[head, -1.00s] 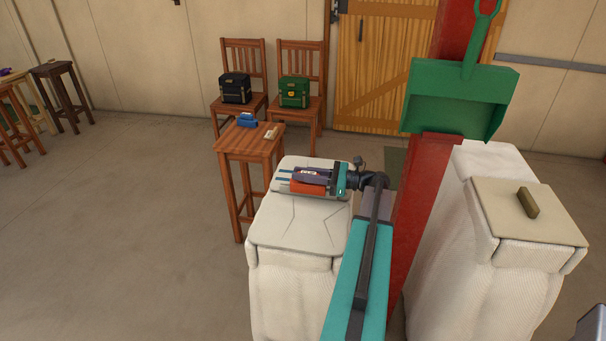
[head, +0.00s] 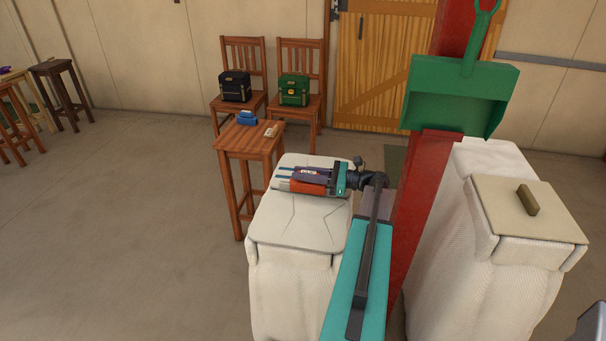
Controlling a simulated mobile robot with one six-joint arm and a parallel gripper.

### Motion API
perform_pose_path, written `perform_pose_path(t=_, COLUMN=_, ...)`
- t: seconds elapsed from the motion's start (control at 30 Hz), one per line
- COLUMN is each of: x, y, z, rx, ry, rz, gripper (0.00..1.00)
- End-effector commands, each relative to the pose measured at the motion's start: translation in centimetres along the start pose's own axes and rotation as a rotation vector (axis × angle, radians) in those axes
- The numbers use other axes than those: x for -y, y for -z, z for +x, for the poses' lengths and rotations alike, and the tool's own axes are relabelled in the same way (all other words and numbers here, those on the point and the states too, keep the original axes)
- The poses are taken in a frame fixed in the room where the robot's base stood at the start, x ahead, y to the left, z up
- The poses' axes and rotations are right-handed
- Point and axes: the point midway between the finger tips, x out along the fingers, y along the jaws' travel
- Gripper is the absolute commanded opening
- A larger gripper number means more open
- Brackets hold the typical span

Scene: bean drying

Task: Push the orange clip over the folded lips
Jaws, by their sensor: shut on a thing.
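The orange clip (head: 308,188) lies along the far part of the top of the near white sack (head: 300,228), with a pale grey piece at its left end. My gripper (head: 287,177) reaches in from the right, low over the sack top, and is shut on the orange clip. Its dark body and thin fingers cover part of the clip. The sack's flattened, creased top faces up. The folded lips are small and partly hidden behind my gripper, so I cannot tell how far the clip sits over them.
A wooden stool (head: 249,141) with a blue object (head: 247,118) and a small pale item stands behind left. A red post (head: 430,200) with a green dustpan (head: 458,100) rises right of my arm. Another white sack (head: 460,260) stands at the right. The left floor is open.

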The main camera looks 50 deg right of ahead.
Motion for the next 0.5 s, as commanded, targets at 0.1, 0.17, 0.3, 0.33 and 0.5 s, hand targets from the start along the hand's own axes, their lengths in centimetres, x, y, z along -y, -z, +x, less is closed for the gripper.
perform_pose_path(t=0.1, x=-0.15, y=0.6, z=0.0, rx=-0.008, ry=-0.003, rz=0.007, gripper=0.0)
perform_pose_path(t=0.17, x=-0.17, y=0.65, z=0.0, rx=-0.008, ry=-0.003, rz=0.008, gripper=0.0)
perform_pose_path(t=0.3, x=-0.2, y=0.75, z=0.01, rx=-0.009, ry=-0.003, rz=0.01, gripper=0.32)
perform_pose_path(t=0.33, x=-0.21, y=0.76, z=0.01, rx=-0.009, ry=-0.003, rz=0.01, gripper=0.37)
perform_pose_path(t=0.5, x=-0.24, y=0.84, z=0.01, rx=-0.009, ry=-0.004, rz=0.011, gripper=0.39)
